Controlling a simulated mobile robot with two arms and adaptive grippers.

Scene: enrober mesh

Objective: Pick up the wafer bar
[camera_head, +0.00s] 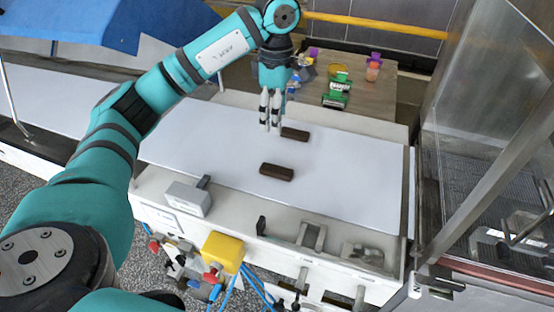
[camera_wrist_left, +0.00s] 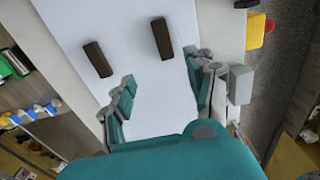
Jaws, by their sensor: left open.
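Two dark brown wafer bars lie apart on the white conveyor belt (camera_head: 350,170). The nearer bar (camera_head: 277,172) also shows in the left wrist view (camera_wrist_left: 162,38). The farther bar (camera_head: 295,134) shows there too, at the left (camera_wrist_left: 97,58). My left gripper (camera_head: 270,128) points down over the belt, just left of the farther bar in the head view. In the left wrist view the fingers (camera_wrist_left: 160,86) are spread with nothing between them, and both bars lie beyond the fingertips. My right gripper is not in view.
A wooden table (camera_head: 362,100) with small coloured items stands behind the belt. A metal-framed machine with mesh (camera_head: 490,150) is at the right. A grey box (camera_head: 188,198) and a yellow box (camera_head: 223,250) sit along the front edge. The belt's right part is clear.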

